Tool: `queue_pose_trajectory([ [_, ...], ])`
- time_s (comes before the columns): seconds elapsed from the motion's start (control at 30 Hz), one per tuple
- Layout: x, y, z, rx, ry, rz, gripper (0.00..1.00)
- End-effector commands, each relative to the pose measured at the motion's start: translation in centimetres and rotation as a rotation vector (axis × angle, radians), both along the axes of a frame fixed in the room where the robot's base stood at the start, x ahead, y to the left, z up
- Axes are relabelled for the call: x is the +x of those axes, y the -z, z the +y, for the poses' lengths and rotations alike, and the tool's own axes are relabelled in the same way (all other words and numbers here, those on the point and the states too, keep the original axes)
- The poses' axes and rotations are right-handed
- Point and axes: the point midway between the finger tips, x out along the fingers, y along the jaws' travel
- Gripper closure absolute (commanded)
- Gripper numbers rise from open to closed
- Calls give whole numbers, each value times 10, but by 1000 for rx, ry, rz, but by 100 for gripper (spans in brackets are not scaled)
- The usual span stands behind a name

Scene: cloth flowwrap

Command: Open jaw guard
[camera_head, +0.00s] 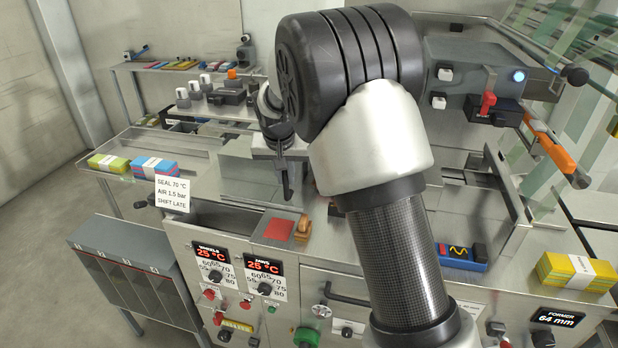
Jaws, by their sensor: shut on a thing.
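The jaw guard (240,148) looks like a pale panel over the steel jaw housing in the middle of the machine. My arm comes up from the lower right and bends over, hiding much of what lies behind it. My gripper (286,190) points down at the right side of the guard. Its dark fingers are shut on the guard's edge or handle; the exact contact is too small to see. How far the guard is raised cannot be told.
Below are a red pad (279,230), a wooden block (303,227) and two 25 °C displays (212,255). Wrapped cloth stacks lie left (153,167) and right (577,271). A grey control box (465,85) with a red lever (488,103) stands behind right.

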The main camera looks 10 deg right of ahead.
Motion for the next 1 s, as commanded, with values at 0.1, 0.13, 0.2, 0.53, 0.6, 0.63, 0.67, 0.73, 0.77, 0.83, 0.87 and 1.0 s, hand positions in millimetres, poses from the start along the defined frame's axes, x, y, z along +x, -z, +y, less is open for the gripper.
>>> queue_pose_trajectory([
  [0.1, 4, 0, 11, 0, 0, 1, 100],
  [0.13, 5, 0, 12, 0, 0, 1, 100],
  [0.2, 6, 0, 15, 1, 1, 1, 100],
  [0.53, 7, 0, 16, 1, 1, 1, 100],
  [0.6, 7, 0, 16, 1, 1, 1, 81],
  [0.63, 6, 0, 15, 1, 1, 1, 76],
  [0.67, 6, 0, 15, 1, 1, 1, 71],
  [0.73, 6, 0, 15, 1, 1, 1, 69],
  [0.77, 7, 0, 15, 1, 1, 1, 69],
  [0.83, 7, 0, 15, 0, 1, 1, 69],
  [0.87, 7, 0, 15, 0, 1, 1, 69],
  [1.0, 6, -2, 15, 0, 1, 0, 69],
])
